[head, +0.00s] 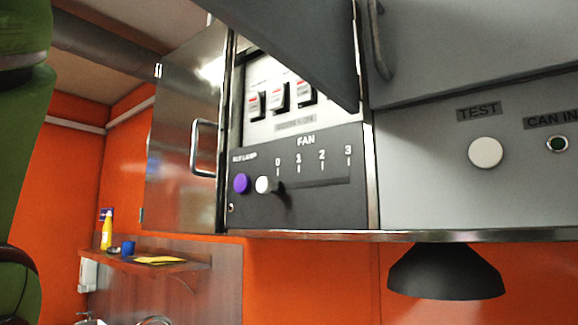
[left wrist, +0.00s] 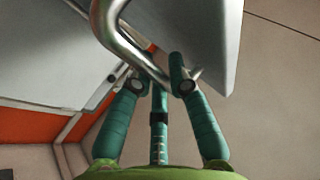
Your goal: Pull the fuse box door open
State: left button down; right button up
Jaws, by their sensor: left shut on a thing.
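The fuse box door (head: 300,35) is a dark grey panel standing swung out at the top middle of the head view, with its upper part cut off by the frame. Below it the fuse box interior is exposed, with several red-and-white fuse switches (head: 278,95). In the left wrist view my left gripper (left wrist: 160,85) has teal fingers shut on a bent, shiny metal handle (left wrist: 118,35). The handle is beside a grey panel (left wrist: 205,40), which appears to be the fuse box door. My left gripper's fingers are out of the head view. My right gripper is not in view.
A fan panel (head: 315,185) with a purple button and white knob lies below the fuses. A steel cabinet door (head: 180,130) with a handle is on the left. Grey cabinets are on the right. A dark lamp (head: 446,272) hangs below; a small shelf (head: 180,265) is lower left.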

pick_arm(q)
jog(key=shift+a+r, duration=0.1)
jog(key=c, duration=1.4)
grip_release()
jog(key=shift+o, duration=1.3)
jog(key=shift+w, duration=0.1)
jog(key=shift+w+d, duration=0.1)
jog(key=shift+d, duration=0.1)
